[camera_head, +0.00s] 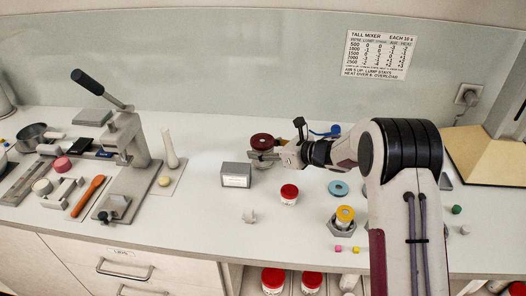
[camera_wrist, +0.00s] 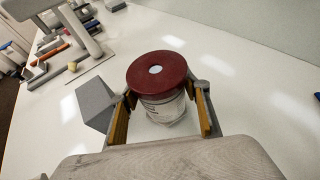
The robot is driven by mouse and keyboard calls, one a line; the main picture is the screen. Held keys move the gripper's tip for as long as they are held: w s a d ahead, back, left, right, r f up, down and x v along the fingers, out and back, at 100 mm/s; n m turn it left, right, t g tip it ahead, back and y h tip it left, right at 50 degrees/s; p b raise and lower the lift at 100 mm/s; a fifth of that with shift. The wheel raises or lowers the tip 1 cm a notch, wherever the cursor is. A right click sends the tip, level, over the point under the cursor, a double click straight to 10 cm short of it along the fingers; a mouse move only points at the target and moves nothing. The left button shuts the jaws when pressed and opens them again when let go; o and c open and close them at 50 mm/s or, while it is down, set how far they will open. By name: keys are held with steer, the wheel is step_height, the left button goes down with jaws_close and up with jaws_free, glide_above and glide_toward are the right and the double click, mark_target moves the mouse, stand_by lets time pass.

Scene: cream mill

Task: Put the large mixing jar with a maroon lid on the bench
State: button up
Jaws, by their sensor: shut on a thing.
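The large mixing jar with a maroon lid (camera_head: 262,140) is upright between the fingers of my gripper (camera_head: 266,155), behind and right of a grey box. In the wrist view the maroon lid (camera_wrist: 157,72) has a pale spot at its centre, and the clear body shows below it. My gripper (camera_wrist: 164,106) is shut on the jar body, one finger on each side under the lid. The bench (camera_head: 215,225) is a long white top. I cannot tell whether the jar's base touches it or hangs slightly above.
The grey labelled box (camera_head: 236,176) stands close by the jar. A red-lidded jar (camera_head: 289,194), a blue ring (camera_head: 339,188) and a yellow-topped jar (camera_head: 344,215) stand nearer the front. A lever press (camera_head: 125,140) and tools fill the left. Open bench lies left of the grey box.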

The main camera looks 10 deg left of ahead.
step_height(320, 180, up, 10)
steer(key=shift+f, duration=0.25)
steer(key=shift+f, duration=0.1)
stand_by(0.8)
